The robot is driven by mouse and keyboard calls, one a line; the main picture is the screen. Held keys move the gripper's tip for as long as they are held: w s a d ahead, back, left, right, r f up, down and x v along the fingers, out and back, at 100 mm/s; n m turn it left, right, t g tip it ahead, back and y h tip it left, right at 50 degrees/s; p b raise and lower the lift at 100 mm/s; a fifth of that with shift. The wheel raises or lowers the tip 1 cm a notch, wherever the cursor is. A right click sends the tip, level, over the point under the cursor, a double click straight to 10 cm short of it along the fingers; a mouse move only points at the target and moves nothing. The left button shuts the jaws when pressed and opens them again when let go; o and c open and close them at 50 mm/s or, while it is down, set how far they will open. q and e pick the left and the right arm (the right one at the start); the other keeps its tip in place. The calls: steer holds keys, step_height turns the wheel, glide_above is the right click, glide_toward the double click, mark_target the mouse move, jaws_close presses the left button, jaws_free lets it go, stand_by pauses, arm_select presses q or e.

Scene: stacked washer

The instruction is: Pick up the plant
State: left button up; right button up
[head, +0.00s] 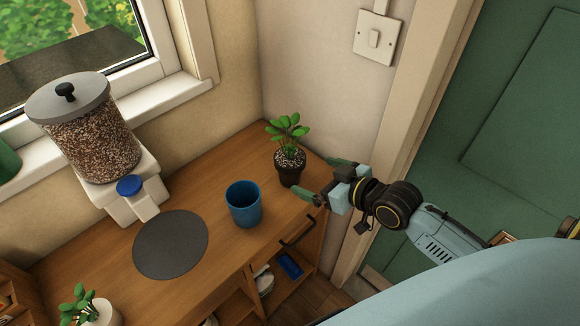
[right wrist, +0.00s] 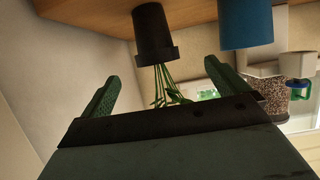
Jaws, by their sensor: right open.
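A leafy green plant in a dark pot (head: 289,165) stands upright on the wooden counter (head: 185,285) near the back corner. My right gripper (head: 323,180) is open and sits just right of the pot, its fingers pointing at it. In the right wrist view, which is upside down, the dark pot (right wrist: 154,32) shows ahead between the two open fingers, with a visible gap. The leaves are partly hidden there by the gripper body. A second plant in a white pot (head: 103,313) stands at the lower left. My left gripper is not in view.
A blue cup (head: 244,205) stands left of the dark pot. A grey round mat (head: 171,245) and a dispenser full of grains (head: 93,140) are farther left. A wall with a light switch (head: 375,39) rises behind. Open shelves lie below the counter's front edge.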

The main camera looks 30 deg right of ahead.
mark_target(290, 162)
steer(key=x, duration=0.5)
steer(key=shift+w+a+f+b, duration=0.1)
steer(key=shift+w+f+b, duration=0.1)
steer(key=shift+w+b, duration=0.2)
steer(key=x, duration=0.3)
steer(key=b+x, duration=0.1)
steer(key=shift+w+d+r, duration=0.1)
steer(key=shift+w+d, duration=0.15)
steer(key=shift+w, duration=0.2)
steer(key=shift+w+a, duration=0.1)
steer(key=shift+w, duration=0.1)
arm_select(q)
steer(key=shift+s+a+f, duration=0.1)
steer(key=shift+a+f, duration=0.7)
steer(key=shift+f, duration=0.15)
